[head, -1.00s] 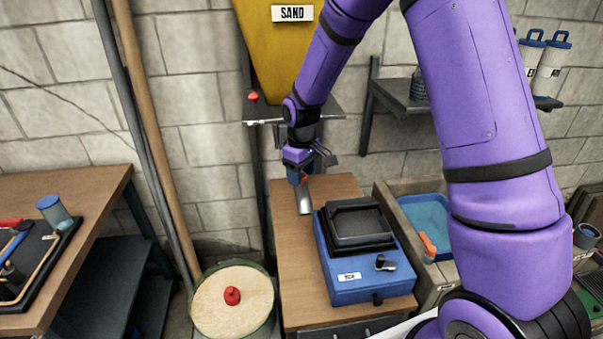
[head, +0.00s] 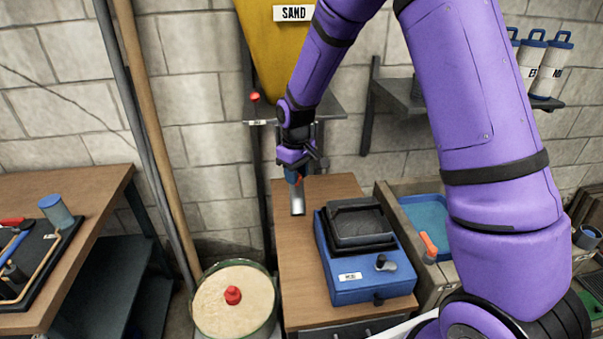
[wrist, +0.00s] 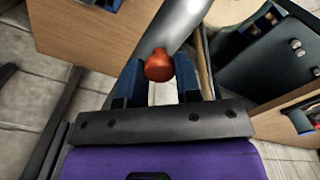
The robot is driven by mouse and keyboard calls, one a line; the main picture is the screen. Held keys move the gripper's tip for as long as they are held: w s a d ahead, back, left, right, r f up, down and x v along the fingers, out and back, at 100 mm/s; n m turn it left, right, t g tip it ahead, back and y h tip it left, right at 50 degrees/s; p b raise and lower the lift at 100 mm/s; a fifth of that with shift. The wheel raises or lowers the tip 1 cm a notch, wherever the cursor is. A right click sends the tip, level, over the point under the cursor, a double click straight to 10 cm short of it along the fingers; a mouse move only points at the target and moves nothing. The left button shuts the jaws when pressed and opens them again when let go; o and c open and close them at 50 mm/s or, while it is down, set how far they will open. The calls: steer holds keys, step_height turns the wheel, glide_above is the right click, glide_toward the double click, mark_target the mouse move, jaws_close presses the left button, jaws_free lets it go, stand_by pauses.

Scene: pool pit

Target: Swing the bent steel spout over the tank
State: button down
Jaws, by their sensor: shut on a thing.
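The bent steel spout (head: 298,201) shows as a short grey tube above the wooden bench, below the yellow sand hopper. Its grey tube also shows at the top of the wrist view (wrist: 180,20). My gripper (head: 295,177) is at the spout's upper end. In the wrist view, its blue fingers are shut on a red knob (wrist: 158,66) beside the tube. The spout's upper part is hidden behind my gripper. A round drum (head: 272,318) with a pale top and a red knob stands at lower left of the bench. I cannot tell whether it is the tank.
A blue boxy device (head: 350,290) stands on the wooden bench (head: 295,290), just right of the spout's end. A blue-lined trough (head: 385,190) is farther right. The sand hopper (head: 268,60) and its shelf are above. Tall poles (head: 165,150) stand at left.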

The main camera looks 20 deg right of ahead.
steer(key=w+a+m, duration=0.6)
steer(key=a+m, duration=0.1)
steer(key=a, duration=0.2)
steer(key=shift+w+a, duration=0.3)
steer(key=c, duration=0.8)
jaws_free()
steer(key=shift+r, duration=0.1)
step_height(320, 180, up, 7)
steer(key=shift+r, duration=0.15)
